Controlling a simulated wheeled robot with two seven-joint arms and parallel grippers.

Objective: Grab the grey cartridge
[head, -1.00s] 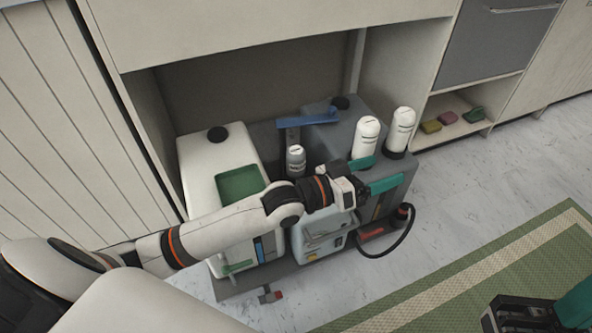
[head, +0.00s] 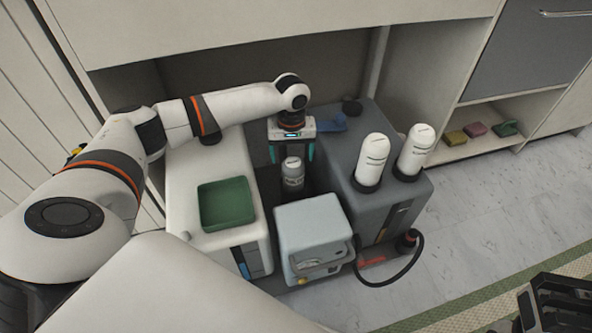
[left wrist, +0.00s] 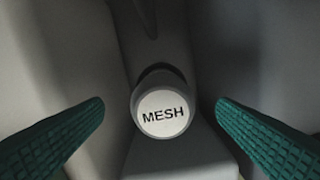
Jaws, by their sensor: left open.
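The grey cartridge (head: 293,181) stands upright in the gap between the white tank and the dark grey tank. In the left wrist view its pale round cap, marked MESH (left wrist: 163,113), faces the camera. My left gripper (head: 291,153) points down above the cartridge, with its green fingers open and apart around the line of the cap. In the left wrist view one finger of this gripper (left wrist: 160,104) is on each side of the cap, with clear space between. The cartridge's lower end is hidden. Part of my right gripper (head: 558,305) shows at the lower right; its fingers cannot be made out.
A white tank (head: 180,185) with a green tray (head: 227,204) stands to the left. A dark grey tank (head: 385,210) with two white bottles (head: 371,163) stands to the right. A light grey box (head: 310,228) sits in front. A blue handle (head: 334,124) lies behind.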

